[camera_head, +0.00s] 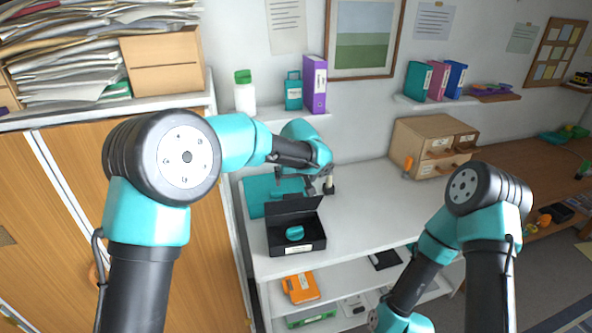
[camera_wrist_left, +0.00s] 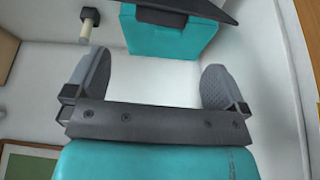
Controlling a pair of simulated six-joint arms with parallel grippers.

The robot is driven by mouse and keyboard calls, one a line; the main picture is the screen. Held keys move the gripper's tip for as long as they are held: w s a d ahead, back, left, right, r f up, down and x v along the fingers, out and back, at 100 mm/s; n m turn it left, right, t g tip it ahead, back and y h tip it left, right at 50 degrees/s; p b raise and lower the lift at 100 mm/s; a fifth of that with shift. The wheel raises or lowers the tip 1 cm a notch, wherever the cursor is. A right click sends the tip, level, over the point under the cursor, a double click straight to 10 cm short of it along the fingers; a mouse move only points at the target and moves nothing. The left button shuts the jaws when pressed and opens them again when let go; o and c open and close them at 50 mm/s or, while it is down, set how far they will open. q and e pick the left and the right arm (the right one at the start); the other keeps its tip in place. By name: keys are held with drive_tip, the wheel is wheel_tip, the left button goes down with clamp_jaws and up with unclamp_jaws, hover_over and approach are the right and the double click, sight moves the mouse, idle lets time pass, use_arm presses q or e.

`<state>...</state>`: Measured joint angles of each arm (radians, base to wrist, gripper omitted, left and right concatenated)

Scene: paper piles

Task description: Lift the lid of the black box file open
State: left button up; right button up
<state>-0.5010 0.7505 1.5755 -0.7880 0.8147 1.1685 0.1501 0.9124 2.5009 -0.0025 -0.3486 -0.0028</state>
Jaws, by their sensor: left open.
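The black box file (camera_head: 297,244) stands on the white counter with its lid (camera_head: 293,205) raised and tilted back. A small teal object (camera_head: 294,233) lies inside, and a pale label is on the front. My left gripper (camera_head: 310,186) is just above and behind the raised lid, at its right side. In the left wrist view the gripper (camera_wrist_left: 153,72) is open, with nothing between its fingers. A dark panel (camera_wrist_left: 200,8), which looks like the lid, lies beyond the fingertips, apart from them. My right arm is at the lower right; its gripper does not show.
A small stamp-like object (camera_head: 329,186) stands right of my left gripper, also in the left wrist view (camera_wrist_left: 88,25). A wooden drawer unit (camera_head: 432,146) is at the back right. The counter between is clear.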

use_arm(q)
drive_tip(key=x, duration=0.9)
drive_tip(key=shift+f, duration=0.3)
drive_tip(key=c, duration=0.9)
drive_tip(key=shift+w, duration=0.1)
drive_tip(key=shift+w+a, duration=0.1)
drive_tip(key=shift+w, duration=0.05)
drive_tip(key=shift+w+a+r+g, duration=0.1)
drive_tip(key=shift+w+r+g, duration=0.05)
drive_tip(key=shift+w+g, duration=0.35)
drive_tip(key=shift+w+a+r+g, duration=0.1)
drive_tip(key=shift+w+r+g, duration=0.05)
drive_tip(key=shift+w+g, duration=0.35)
drive_tip(key=shift+w+a+g+h, duration=0.15)
drive_tip(key=shift+w+g+h, duration=0.05)
drive_tip(key=shift+w+g, duration=0.6)
drive_tip(key=shift+w+a+g+h, duration=0.2)
drive_tip(key=shift+w+g, duration=0.4)
drive_tip(key=shift+w, duration=0.3)
drive_tip(key=shift+r, duration=0.1)
